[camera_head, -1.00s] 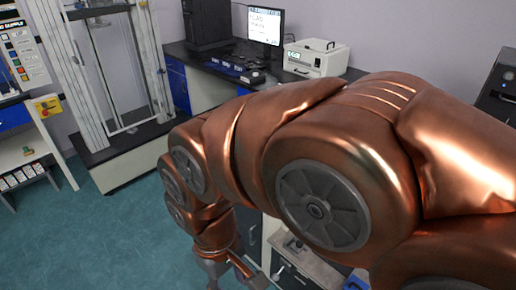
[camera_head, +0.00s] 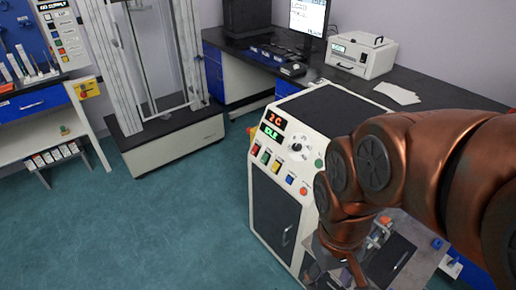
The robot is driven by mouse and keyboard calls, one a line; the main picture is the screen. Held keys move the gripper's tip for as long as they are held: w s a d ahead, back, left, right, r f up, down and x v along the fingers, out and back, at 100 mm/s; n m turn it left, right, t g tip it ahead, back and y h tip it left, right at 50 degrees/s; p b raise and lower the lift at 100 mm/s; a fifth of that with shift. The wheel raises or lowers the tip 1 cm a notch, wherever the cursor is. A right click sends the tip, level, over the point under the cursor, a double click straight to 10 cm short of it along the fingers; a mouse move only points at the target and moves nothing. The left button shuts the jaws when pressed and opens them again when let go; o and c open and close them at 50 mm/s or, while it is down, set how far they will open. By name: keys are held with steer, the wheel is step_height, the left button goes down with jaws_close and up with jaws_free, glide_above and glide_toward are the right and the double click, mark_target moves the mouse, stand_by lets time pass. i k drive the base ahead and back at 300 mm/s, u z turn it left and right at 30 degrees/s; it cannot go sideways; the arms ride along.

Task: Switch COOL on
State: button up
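A white cabinet with a sloped control panel (camera_head: 283,158) stands in the middle of the head view. The panel has a red display (camera_head: 274,119) and a green display (camera_head: 271,132) that seems to read IDLE. Below them is a row of coloured switches: red (camera_head: 256,149), green (camera_head: 265,157), yellow (camera_head: 277,167) and blue (camera_head: 290,179). Their labels are too small to read, so I cannot tell which is COOL. My gripper (camera_head: 340,268) hangs low to the right of the panel, apart from the switches. Its fingertips are partly cut off; I cannot tell its opening.
A dark round knob (camera_head: 296,147) sits on the panel. A bench (camera_head: 440,98) behind carries a white instrument (camera_head: 360,54) and a monitor (camera_head: 308,17). A tall test frame (camera_head: 160,60) stands back left. The teal floor (camera_head: 150,215) at left is clear.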

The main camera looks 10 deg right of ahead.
mark_target(254, 150)
steer(key=u, duration=0.45)
steer(key=k, duration=0.6)
steer(key=u, duration=1.25)
steer(key=i, duration=0.95)
steer(key=z, duration=0.3)
